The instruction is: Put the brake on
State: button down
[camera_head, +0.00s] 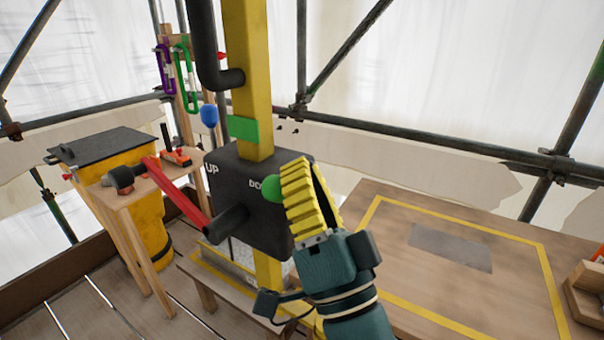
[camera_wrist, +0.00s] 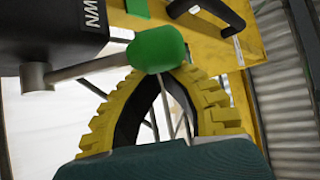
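A black control box (camera_head: 240,195) marked UP and DOWN is fixed to a yellow mast (camera_head: 248,60). A lever with a green knob (camera_head: 271,188) sticks out at the box's DOWN side. The green knob also shows in the wrist view (camera_wrist: 158,48), in front of my fingertips. My gripper (camera_head: 304,164) is shut and empty, its yellow fingers meeting at the tips right beside the green knob. Contact is likely but not certain. A blue knob (camera_head: 209,115) is at the UP side. A red arm (camera_head: 180,195) with a black grip is on the box's front. No part is labelled as a brake.
A wooden table (camera_head: 450,250) with a yellow outline and grey patch is at right. A yellow bin (camera_head: 140,195) with a dark lid and a small wooden stand (camera_head: 135,192) are at left. Carabiners (camera_head: 187,75) hang behind. Scaffold tubes (camera_head: 430,137) cross the back.

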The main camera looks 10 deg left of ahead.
jog(key=s+d+f, duration=0.3)
jog(key=s+d, duration=0.2)
jog(key=d, duration=0.1)
dwell(0.3)
jog(key=a+r+n+h+p, duration=0.1)
jog(key=a+r+n+p, duration=0.3)
jog(key=r+p, duration=0.65)
jog(key=s+d+r+m+t+h+p, duration=0.1)
jog(key=s+d+h+p, duration=0.1)
jog(key=d+h, duration=0.45)
jog(key=s+d+r+h+p, duration=0.1)
jog(key=s+d+h, duration=0.2)
jog(key=d+h, duration=0.4)
notch_tip(320, 180, up, 37)
jog(key=a+p, duration=0.1)
jog(key=p, duration=3.5)
jog(key=shift+w+a+h+p, duration=0.15)
jog(key=shift+a+h+p, duration=0.2)
jog(key=shift+h, duration=0.1)
